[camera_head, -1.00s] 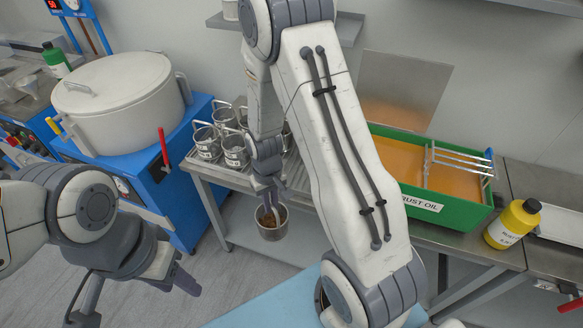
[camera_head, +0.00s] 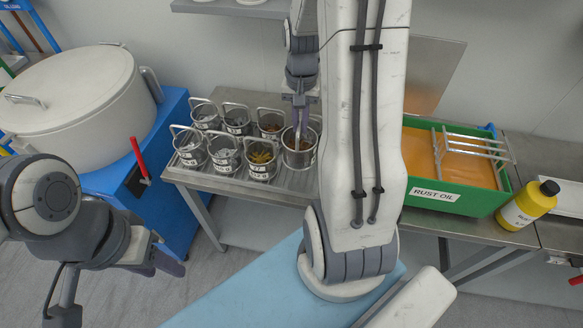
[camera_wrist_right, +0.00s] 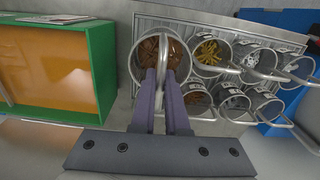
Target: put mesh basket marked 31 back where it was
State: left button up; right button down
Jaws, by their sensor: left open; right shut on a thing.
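My right gripper (camera_head: 299,122) is shut on the handle of a mesh basket (camera_head: 299,158) with brown parts inside. The held basket is upright at the right end of the front row of baskets; I cannot tell whether it hangs just above the ribbed metal tray (camera_head: 222,184) or touches it. It also shows in the right wrist view (camera_wrist_right: 136,72), between the fingers (camera_wrist_right: 163,80). Its number cannot be read. My left gripper (camera_head: 172,262) is open and empty at the lower left, away from the baskets.
Several similar baskets stand close beside the held one, including one with yellow parts (camera_head: 261,170). A green rust oil tank (camera_head: 470,203) is to the right, with a yellow bottle (camera_head: 528,205) beside it. A large white drum (camera_head: 75,120) is at the left.

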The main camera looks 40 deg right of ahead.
jog(key=shift+d+r, duration=0.25)
jog(key=shift+d, duration=0.1)
jog(key=shift+w+f+m, duration=0.1)
jog(key=shift+f+m, duration=0.2)
send_near(301, 146)
jog(key=s+a, duration=0.1)
jog(key=s+a+f, duration=0.1)
jog(key=shift+s+a+f+p, duration=0.1)
jog(key=shift+s+a+p, duration=0.1)
jog(key=shift+s+p, duration=0.15)
notch_tip(301, 146, down, 4)
jog(key=shift+p, duration=0.3)
pick_arm(q)
jog(key=shift+w+r, duration=0.4)
jog(key=shift+r, duration=0.2)
pick_arm(e)
jog(key=shift+f, duration=0.15)
jog(key=shift+f, duration=0.2)
jog(key=c, duration=0.9)
grip_release()
pick_arm(q)
jog(key=shift+f, duration=0.1)
